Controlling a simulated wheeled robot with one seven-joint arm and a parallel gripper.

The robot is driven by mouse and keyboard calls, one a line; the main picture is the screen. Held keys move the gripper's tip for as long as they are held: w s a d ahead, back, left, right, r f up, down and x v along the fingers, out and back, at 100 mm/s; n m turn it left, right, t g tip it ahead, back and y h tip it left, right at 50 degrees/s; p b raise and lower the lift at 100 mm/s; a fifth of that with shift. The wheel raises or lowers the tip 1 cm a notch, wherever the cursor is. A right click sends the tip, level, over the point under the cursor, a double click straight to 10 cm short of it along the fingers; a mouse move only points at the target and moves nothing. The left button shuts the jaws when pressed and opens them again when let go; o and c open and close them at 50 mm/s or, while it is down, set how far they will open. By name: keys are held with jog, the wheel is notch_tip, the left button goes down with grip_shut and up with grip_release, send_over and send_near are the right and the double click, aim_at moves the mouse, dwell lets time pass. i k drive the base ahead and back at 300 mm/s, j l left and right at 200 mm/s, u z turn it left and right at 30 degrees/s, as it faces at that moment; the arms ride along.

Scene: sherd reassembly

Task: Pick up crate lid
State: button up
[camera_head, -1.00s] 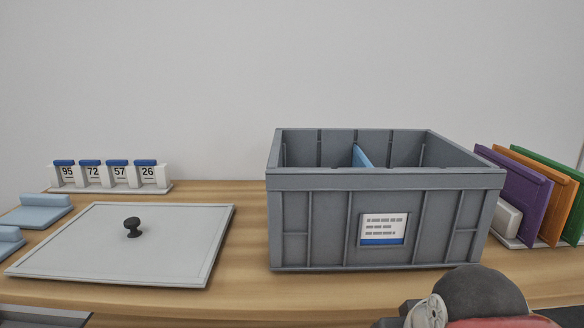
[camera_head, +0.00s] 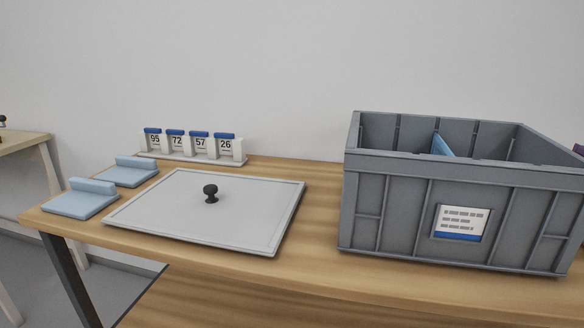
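The crate lid (camera_head: 245,215) is a flat light grey panel with a raised rim and a dark round knob (camera_head: 211,193) near its middle. It lies flat on the wooden table, left of the grey crate (camera_head: 395,213). The crate is open at the top, with a label on its front and a blue piece (camera_head: 441,146) standing inside; most of its inside is hidden. My gripper is not in the view.
Two light blue stepped blocks (camera_head: 82,202) sit left of the lid. A white rack with blue-topped number tags (camera_head: 197,147) stands behind it. The table's front edge (camera_head: 320,284) is clear. Another table (camera_head: 22,142) stands at far left.

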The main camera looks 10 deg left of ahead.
aim_at(242, 214)
jog(key=u, duration=1.35)
jog(key=k+j+z, duration=0.1)
jog(key=z, duration=1.3)
jog(key=u, duration=1.35)
